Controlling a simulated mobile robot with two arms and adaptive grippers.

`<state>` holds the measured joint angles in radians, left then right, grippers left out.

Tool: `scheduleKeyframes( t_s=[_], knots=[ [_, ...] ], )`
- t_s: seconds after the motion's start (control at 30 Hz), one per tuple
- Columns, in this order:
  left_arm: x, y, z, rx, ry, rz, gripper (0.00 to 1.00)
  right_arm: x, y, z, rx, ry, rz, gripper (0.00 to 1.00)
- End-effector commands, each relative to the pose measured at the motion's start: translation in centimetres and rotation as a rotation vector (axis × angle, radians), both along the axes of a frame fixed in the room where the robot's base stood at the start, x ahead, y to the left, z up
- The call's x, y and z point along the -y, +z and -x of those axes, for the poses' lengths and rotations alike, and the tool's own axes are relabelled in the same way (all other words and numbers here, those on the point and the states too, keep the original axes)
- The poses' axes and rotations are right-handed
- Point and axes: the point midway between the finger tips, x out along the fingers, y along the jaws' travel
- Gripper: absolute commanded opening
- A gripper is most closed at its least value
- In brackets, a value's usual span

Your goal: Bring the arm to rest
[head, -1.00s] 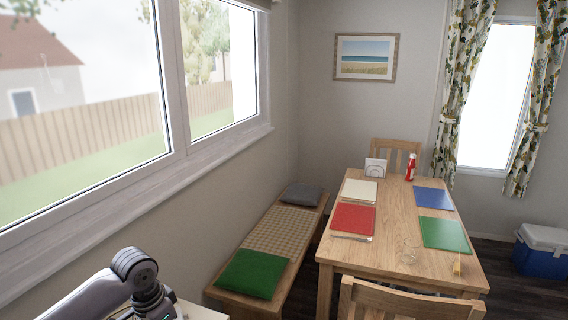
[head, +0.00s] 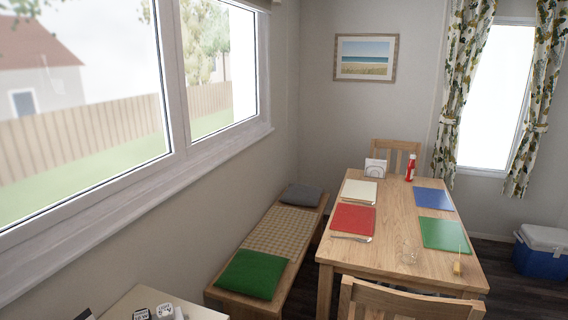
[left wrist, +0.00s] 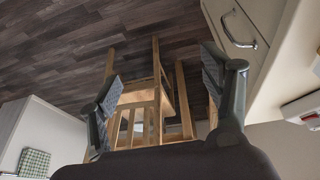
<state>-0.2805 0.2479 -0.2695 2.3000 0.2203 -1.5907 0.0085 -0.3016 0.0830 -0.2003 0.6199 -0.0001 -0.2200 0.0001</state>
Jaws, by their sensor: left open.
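My left gripper (left wrist: 158,100) shows in the left wrist view with its two fingers wide apart and nothing between them. Beyond the fingers are a wooden chair (left wrist: 150,97) and the dark plank floor (left wrist: 80,40). My left arm and gripper are out of sight in the head view. My right gripper is in neither view.
In the head view a wooden table (head: 390,243) holds red, blue and green mats. A chair (head: 410,300) stands at its near side. A bench (head: 228,299) runs under the window. A pale counter (head: 195,308) with small items is at the bottom left. A drawer handle (left wrist: 238,28) is near the left gripper's right finger.

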Motion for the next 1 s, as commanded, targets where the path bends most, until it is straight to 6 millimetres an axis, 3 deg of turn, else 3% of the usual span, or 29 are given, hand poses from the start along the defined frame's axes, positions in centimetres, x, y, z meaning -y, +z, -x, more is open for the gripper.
scheduleKeyframes(
  t_s=[0.43, 0.77, 0.87, 1.0],
  knots=[
    [-5.8, 0.5, 7.5, -0.033, 0.250, -0.102, 0.72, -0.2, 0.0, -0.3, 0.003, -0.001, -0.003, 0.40],
    [-5.4, -7.4, 5.7, -0.064, 0.235, -0.106, 0.72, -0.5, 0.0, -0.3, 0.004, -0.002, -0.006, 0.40],
    [-5.3, -10.4, 5.5, -0.076, 0.232, -0.108, 0.72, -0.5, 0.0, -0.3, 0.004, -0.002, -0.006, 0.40],
    [-5.2, -15.9, 5.9, -0.101, 0.226, -0.112, 0.72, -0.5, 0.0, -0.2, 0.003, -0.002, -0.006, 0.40]
  ],
)
